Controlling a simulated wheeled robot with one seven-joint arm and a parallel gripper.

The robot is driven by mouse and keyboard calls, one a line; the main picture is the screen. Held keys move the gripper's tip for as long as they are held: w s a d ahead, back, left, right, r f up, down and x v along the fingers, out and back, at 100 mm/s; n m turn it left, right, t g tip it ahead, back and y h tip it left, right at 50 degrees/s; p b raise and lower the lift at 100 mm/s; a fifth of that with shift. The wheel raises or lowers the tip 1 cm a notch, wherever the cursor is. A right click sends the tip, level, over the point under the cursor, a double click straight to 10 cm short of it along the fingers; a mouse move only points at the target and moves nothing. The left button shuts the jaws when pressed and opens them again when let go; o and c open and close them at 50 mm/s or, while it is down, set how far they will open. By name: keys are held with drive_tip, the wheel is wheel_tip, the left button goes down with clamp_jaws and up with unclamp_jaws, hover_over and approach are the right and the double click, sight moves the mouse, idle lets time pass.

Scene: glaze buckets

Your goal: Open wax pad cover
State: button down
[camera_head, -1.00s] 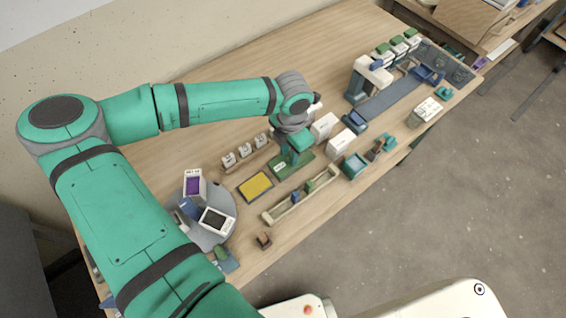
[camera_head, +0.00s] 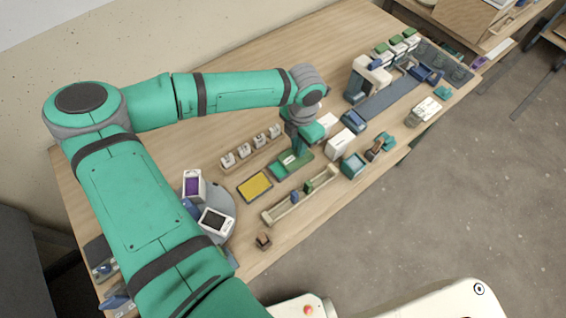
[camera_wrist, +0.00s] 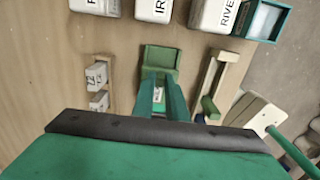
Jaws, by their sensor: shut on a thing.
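The wax pad (camera_head: 279,172) is a green rectangular tray on the table. In the wrist view its recessed green surface (camera_wrist: 160,60) is partly uncovered. Its lighter green cover (camera_head: 296,160) with a white label sits at the right of the pad, overlapping it in the head view. My gripper (camera_head: 299,149) points down over the cover and is shut on it. In the wrist view my fingers (camera_wrist: 161,82) reach to the near end of the pad, with the label (camera_wrist: 158,96) between them. The exact finger contact is hidden.
A yellow pad (camera_head: 254,186) in a dark frame lies left of the wax pad. White stamps (camera_head: 243,151) stand in a wooden rack behind. A long wooden tray (camera_head: 300,196) lies in front. White boxes (camera_head: 341,143) stand close on the right.

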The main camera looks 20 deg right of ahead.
drive_tip(key=shift+w+d, duration=0.3)
drive_tip(key=shift+d, duration=0.45)
drive_tip(key=shift+w+d, duration=0.25)
drive_tip(key=shift+d, duration=0.45)
drive_tip(key=c, duration=1.8)
unclamp_jaws()
drive_tip(key=shift+c, duration=0.2)
drive_tip(key=shift+d, duration=0.1)
wheel_tip(320, 180, up, 7)
